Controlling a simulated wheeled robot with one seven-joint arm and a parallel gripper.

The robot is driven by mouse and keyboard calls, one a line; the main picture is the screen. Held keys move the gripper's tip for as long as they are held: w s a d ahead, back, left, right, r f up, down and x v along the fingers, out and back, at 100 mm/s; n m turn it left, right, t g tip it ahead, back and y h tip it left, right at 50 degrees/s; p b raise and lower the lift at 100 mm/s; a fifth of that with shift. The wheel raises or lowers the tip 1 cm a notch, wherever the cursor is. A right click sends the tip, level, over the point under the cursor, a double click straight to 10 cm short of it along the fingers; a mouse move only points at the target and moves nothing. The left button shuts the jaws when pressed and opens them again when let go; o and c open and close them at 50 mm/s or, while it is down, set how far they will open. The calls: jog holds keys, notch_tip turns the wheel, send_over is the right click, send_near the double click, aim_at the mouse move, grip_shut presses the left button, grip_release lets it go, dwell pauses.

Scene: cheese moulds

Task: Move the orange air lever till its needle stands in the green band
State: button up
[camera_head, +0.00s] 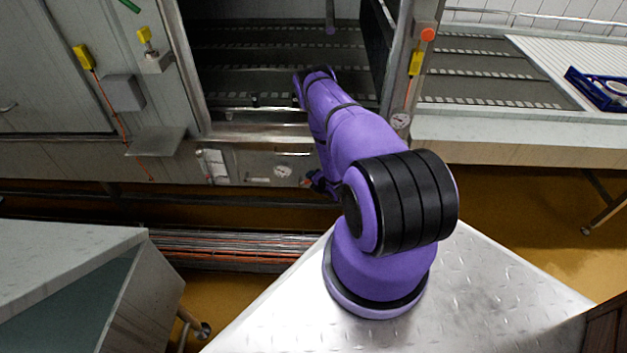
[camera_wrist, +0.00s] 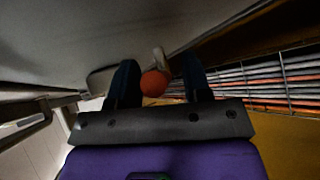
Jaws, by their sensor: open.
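The orange ball knob of the air lever (camera_wrist: 154,84) shows in the wrist view, on a short pale stem. My gripper (camera_wrist: 160,74) is open, with one dark finger on each side of the knob. The knob sits closer to the left finger, and I cannot tell whether either finger touches it. In the head view my gripper (camera_head: 318,184) is at the front panel below the machine opening, partly hidden by my arm. A small round dial (camera_head: 282,171) is on that panel, just left of my gripper. Its needle and green band are too small to read.
Another dial (camera_head: 400,120) is on the post to the right, below an orange-red button (camera_head: 428,34). A grey box (camera_head: 123,92) and a shelf (camera_head: 156,141) stick out at left. A bundle of pipes (camera_head: 230,246) runs low below the panel. A steel table (camera_head: 70,262) stands front left.

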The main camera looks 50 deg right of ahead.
jog(key=v, duration=1.1)
dwell(0.4)
